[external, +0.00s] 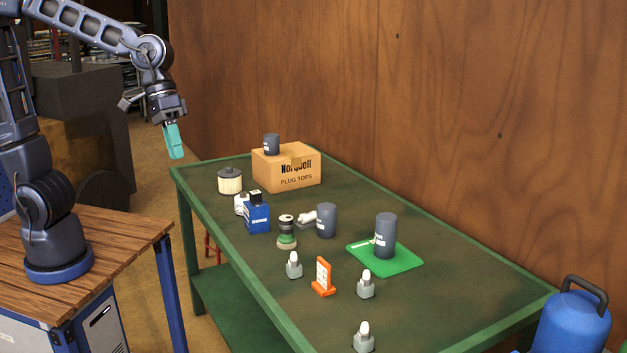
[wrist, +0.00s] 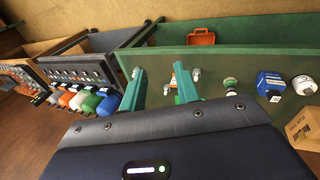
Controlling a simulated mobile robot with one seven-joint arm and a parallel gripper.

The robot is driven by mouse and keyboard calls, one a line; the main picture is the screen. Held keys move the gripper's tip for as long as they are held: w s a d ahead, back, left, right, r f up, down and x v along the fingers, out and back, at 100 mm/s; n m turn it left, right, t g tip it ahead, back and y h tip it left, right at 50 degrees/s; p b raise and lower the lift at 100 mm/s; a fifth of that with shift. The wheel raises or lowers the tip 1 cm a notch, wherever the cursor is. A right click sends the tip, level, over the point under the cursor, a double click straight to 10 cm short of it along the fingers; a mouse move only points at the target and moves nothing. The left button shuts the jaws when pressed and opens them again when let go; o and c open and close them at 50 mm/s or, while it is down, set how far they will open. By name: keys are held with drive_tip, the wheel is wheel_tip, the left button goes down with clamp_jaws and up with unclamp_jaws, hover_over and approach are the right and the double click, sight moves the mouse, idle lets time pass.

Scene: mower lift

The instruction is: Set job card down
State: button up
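An orange stand with a white printed face (external: 323,277), which looks like the job card, stands upright on the green workbench (external: 240,278). It seems to show small in the wrist view (wrist: 178,73), partly behind a fingertip. My gripper (external: 174,155) hangs fingers down, high above and beyond the bench's far left corner, well away from the card. In the wrist view its two teal fingers (wrist: 160,88) are apart with nothing held between them.
Several grey white-tipped plugs (external: 366,284) stand around the card. A green mat (external: 405,262) bears a dark canister (external: 385,236). A blue box (external: 257,214), another dark canister (external: 327,220) and a cardboard carton (external: 286,170) stand farther back. The bench's near right part is clear.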

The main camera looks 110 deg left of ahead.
drive_tip(key=s+d+m+t+y, duration=0.1)
drive_tip(key=s+m, duration=0.8)
drive_tip(key=s, duration=0.9)
drive_tip(key=shift+s+d+r+m+y, duration=0.25)
drive_tip(key=shift+d+y, duration=0.25)
drive_tip(key=shift+d, duration=0.6)
